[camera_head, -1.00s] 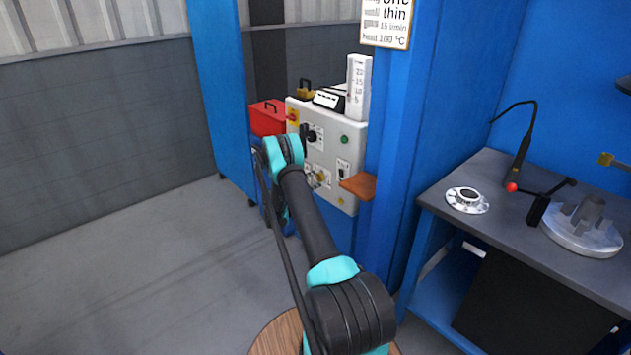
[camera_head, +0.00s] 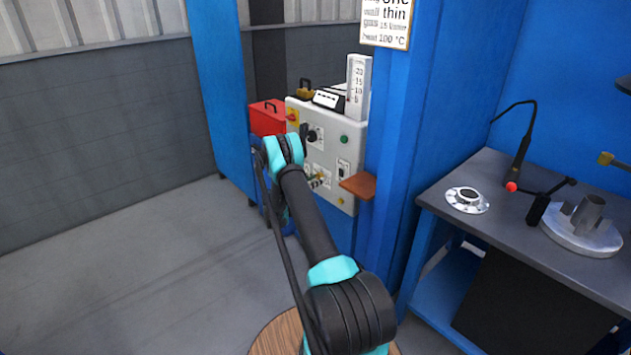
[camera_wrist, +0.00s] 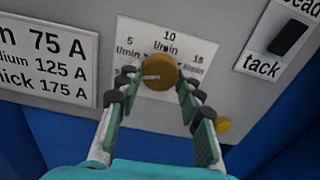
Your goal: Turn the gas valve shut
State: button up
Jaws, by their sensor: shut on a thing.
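The gas valve is a round brass knob (camera_wrist: 162,72) on a white dial plate (camera_wrist: 128,30) marked 5, 10 and 15 l/min. A pale pointer on it points left in the wrist view. My gripper (camera_wrist: 160,88) has one finger on each side of the knob and is shut on it. In the head view the valve area (camera_head: 318,180) is small on the lower part of the grey control panel (camera_head: 325,160), and my arm partly hides it. The fingertips are hard to make out there.
A current plate (camera_wrist: 48,55) is left of the valve, and a black tack switch (camera_wrist: 289,38) is at the upper right. A brown shelf (camera_head: 358,185) juts out right of the panel. The workbench (camera_head: 475,230) at right holds a flange (camera_head: 467,198) and a torch (camera_head: 522,155).

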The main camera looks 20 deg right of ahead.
jog(key=shift+f+n, duration=0.1)
jog(key=shift+n, duration=1)
jog(key=o, duration=1.2)
jog(key=shift+c, duration=0.2)
jog(key=v, duration=1.2)
